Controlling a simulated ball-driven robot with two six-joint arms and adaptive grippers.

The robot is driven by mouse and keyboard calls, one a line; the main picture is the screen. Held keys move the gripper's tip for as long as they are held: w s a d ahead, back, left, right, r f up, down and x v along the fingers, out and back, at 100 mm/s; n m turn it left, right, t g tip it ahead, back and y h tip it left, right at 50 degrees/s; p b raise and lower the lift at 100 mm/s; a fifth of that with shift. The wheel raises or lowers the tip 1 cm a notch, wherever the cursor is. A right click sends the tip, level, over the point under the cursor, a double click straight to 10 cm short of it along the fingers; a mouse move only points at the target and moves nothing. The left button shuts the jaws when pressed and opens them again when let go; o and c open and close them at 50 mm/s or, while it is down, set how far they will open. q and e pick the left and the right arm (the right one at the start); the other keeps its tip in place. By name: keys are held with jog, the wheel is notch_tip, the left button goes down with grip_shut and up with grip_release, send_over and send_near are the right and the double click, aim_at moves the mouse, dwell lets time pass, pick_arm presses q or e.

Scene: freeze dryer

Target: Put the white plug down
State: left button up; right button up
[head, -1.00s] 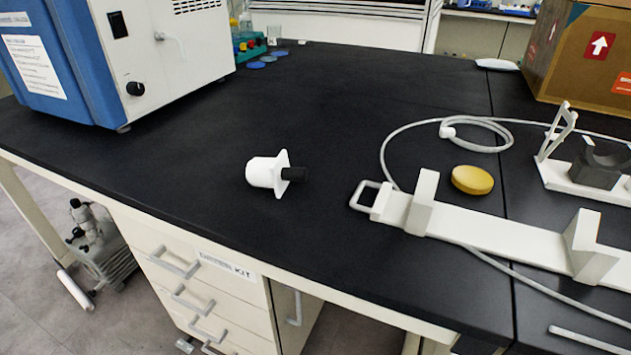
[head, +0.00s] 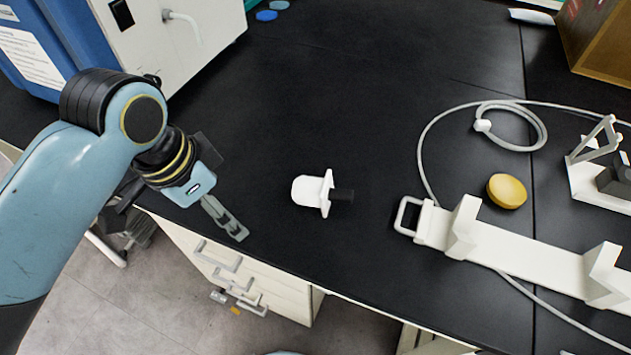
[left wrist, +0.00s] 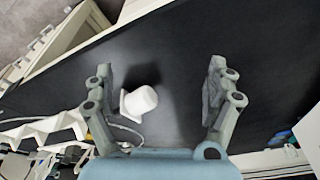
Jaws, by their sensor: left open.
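The white plug (head: 309,191) lies on its side on the black bench top, its square flange and short black stem pointing right. In the left wrist view the plug (left wrist: 141,101) shows between and beyond the fingers, nearer the left finger, with nothing gripping it. My left gripper (head: 240,232) is left of the plug and apart from it, over the bench's front edge. Its two fingers (left wrist: 162,88) are spread wide and empty. My right gripper is not in view.
A white bracket rail (head: 520,255) with a handle lies to the right, near a yellow disc (head: 507,191) and a coiled grey cable (head: 512,122). A blue and white machine (head: 170,40) stands at the back left. The bench behind the plug is clear.

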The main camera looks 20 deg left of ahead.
pick_arm(q)
jog(key=w+d+r+m+h, duration=0.2)
jog(key=w+d+m, duration=0.2)
jog(key=w+m, duration=0.15)
jog(key=m+g+h+p, duration=0.2)
jog(key=m, duration=0.4)
send_near(323, 182)
jog(key=x, duration=0.4)
jog(key=shift+d+b, duration=0.2)
jog(key=shift+b, duration=0.15)
jog(key=shift+d+f, duration=0.25)
jog(key=shift+f, duration=0.35)
jog(key=shift+n, duration=0.25)
jog(key=x, duration=0.5)
jog(key=shift+a, duration=0.15)
jog(key=c, duration=1.4)
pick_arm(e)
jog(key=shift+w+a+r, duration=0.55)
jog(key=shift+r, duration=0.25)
